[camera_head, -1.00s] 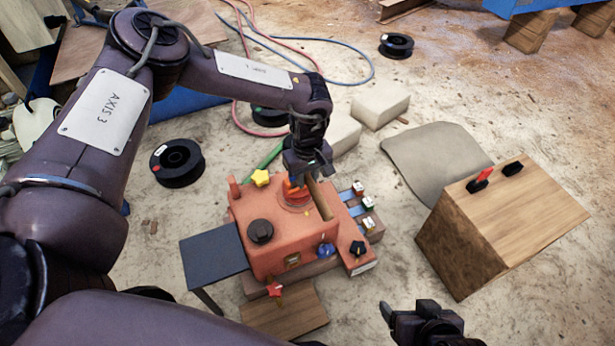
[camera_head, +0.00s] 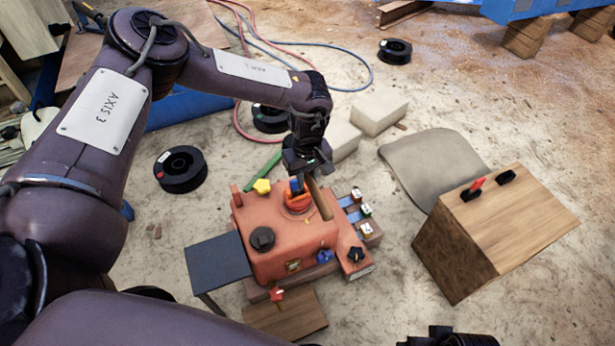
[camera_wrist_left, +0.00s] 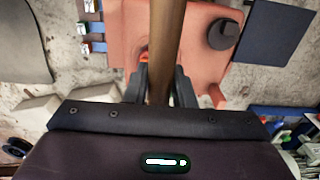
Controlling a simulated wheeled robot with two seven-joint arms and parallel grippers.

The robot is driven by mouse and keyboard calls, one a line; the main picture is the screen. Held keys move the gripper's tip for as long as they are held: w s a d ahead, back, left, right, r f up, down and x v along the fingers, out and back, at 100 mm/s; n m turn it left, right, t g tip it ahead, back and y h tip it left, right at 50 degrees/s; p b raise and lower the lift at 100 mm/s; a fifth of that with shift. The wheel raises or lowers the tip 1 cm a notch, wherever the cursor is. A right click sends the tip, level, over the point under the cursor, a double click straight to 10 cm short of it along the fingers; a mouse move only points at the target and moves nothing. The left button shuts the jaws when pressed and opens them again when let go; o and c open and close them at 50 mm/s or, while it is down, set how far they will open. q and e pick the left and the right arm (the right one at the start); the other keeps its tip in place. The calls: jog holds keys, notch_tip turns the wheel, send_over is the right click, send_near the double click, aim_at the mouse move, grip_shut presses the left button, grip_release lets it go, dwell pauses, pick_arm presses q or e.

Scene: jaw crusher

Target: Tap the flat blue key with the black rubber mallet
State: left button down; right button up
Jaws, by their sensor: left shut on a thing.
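My left gripper (camera_head: 308,168) is above the orange machine (camera_head: 290,255). In the left wrist view its fingers (camera_wrist_left: 160,88) are shut on a wooden handle (camera_wrist_left: 164,40), which runs out of the top of the picture. It looks like the mallet's handle; I cannot make out a black rubber head in either view. A small upright blue piece (camera_head: 295,187), apparently the flat blue key, stands at the orange ring, close under the gripper. I cannot tell whether mallet and key touch. A dark part of my right gripper (camera_head: 446,339) shows at the bottom edge.
A dark side table (camera_head: 219,263) is left.

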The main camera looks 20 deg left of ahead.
pick_arm(q)
jog(key=shift+g+h, duration=0.3)
notch_tip(320, 180, up, 6)
jog(key=shift+w+r+p, duration=0.1)
jog(key=shift+p, duration=0.65)
pick_arm(e)
jog(key=shift+s+d+r+g+h, duration=0.1)
jog(key=shift+s+d+g+h, duration=0.15)
jog(key=shift+d, duration=0.2)
jog(key=shift+s+d+r+g+h, duration=0.1)
jog(key=shift+s+d+g, duration=0.05)
jog(key=shift+d+g, duration=0.25)
pick_arm(q)
jog(key=shift+p, duration=0.35)
pick_arm(e)
jog(key=shift+w+d+f, duration=0.1)
jog(key=shift+w+f, duration=0.05)
jog(key=shift+f, duration=0.5)
jog(key=shift+w+f, duration=0.1)
jog(key=shift+f, duration=0.55)
